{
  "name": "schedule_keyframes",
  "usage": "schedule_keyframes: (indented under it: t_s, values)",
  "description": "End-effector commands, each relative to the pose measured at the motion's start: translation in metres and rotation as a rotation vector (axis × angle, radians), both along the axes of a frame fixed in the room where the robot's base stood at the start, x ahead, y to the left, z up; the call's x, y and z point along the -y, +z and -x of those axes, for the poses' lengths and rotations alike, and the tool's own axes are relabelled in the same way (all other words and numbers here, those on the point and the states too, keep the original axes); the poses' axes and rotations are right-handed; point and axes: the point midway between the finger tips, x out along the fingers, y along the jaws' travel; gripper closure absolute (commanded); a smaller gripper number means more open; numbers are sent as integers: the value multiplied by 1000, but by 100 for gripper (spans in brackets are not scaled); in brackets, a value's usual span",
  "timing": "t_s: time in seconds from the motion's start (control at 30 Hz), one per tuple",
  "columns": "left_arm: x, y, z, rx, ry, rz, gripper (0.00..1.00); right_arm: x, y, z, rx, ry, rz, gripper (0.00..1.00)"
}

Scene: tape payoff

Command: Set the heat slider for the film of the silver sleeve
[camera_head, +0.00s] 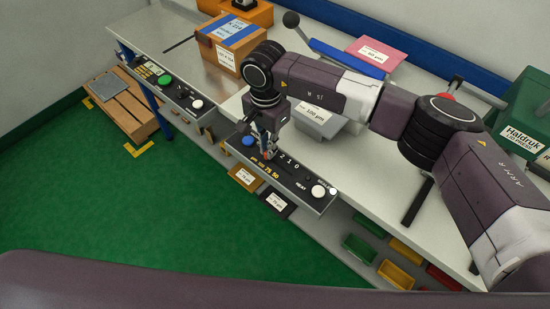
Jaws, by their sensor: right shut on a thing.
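A dark control panel (298,186) runs along the table's front edge. It has a blue button (247,140), a white round knob (318,191), yellow film marks that seem to read 75 and 50, and white figures 2, 1, 0. My right gripper (267,152) points down at the panel beside these marks. It is shut on the heat slider, whose handle is mostly hidden by the fingers. A silver-grey sleeve (322,129) with a label that seems to read 100 µm lies behind my right arm, partly covered. My left gripper is out of view.
A pink labelled pack (376,55) and a cardboard box (230,45) are on the table. Another panel (170,89) with a green button is at the left. Brown (245,178) and black (277,203) labelled pieces sit below the near panel. Coloured bins (402,250) line the lower right.

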Motion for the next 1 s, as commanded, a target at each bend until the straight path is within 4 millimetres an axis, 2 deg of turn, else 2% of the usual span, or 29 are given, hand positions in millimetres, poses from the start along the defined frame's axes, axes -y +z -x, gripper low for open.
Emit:
schedule_keyframes:
  t_s: [0.37,0.4,0.53,0.83,1.0]
  values:
    - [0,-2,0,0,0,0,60,-4,2,-4,8,0,-8,100]
    - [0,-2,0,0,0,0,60,-4,2,-4,8,0,-8,89]
    - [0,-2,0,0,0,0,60,-4,2,-3,7,0,-7,74]
    - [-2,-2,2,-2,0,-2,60,-3,2,-2,4,0,-4,74]
    - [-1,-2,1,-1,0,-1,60,-3,19,-3,7,0,-4,74]
